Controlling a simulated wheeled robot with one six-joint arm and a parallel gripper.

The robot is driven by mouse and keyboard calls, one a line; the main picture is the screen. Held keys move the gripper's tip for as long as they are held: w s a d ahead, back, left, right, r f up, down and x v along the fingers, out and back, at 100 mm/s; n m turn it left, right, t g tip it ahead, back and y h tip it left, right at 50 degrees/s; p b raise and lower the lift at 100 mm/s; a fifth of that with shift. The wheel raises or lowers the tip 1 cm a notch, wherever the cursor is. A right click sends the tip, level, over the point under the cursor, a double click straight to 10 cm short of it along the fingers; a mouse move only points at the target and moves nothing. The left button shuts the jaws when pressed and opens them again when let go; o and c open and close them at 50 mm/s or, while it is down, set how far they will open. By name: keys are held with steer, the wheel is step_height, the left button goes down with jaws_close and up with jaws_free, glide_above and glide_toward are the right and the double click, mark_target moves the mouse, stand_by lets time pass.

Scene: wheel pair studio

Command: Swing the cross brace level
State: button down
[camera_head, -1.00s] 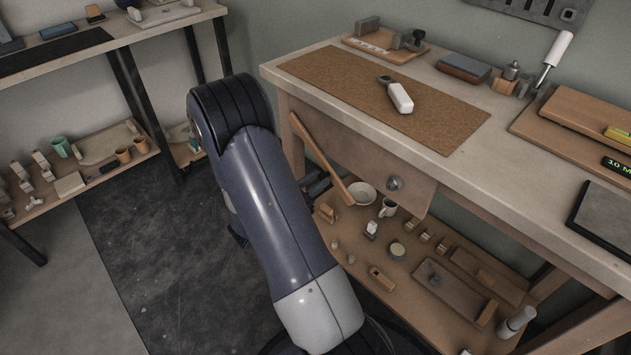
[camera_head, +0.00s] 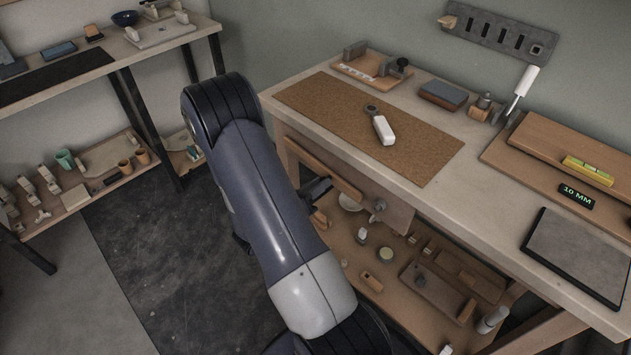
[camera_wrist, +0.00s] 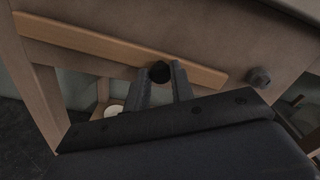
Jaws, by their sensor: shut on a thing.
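The cross brace is a long light-brown wooden bar on the front of the workbench. It shows in the head view (camera_head: 325,170) and in the wrist view (camera_wrist: 100,46). It slopes down to the right, somewhat more steeply than the bench's front edge in the head view. Its right end sits just short of a dark grey knob (camera_wrist: 259,78), with a small gap; the knob also shows in the head view (camera_head: 379,206). My gripper (camera_wrist: 161,78) is shut on a round black grip on the brace. My arm hides most of the gripper in the head view.
The benchtop holds a cork mat (camera_head: 330,110) with a white-handled tool (camera_head: 382,128), a yellow level (camera_head: 588,171) and a dark slab (camera_head: 580,256). A lower shelf (camera_head: 395,298) below the brace carries small parts. Dark floor mat (camera_head: 135,240) lies left of my arm.

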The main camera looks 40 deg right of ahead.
steer(key=shift+r+n+p, duration=0.5)
steer(key=shift+r+p, duration=0.15)
steer(key=shift+r, duration=0.15)
steer(key=c, duration=1.2)
jaws_free()
steer(key=shift+c, duration=0.2)
steer(key=a, duration=1)
steer(key=shift+s+a, duration=0.4)
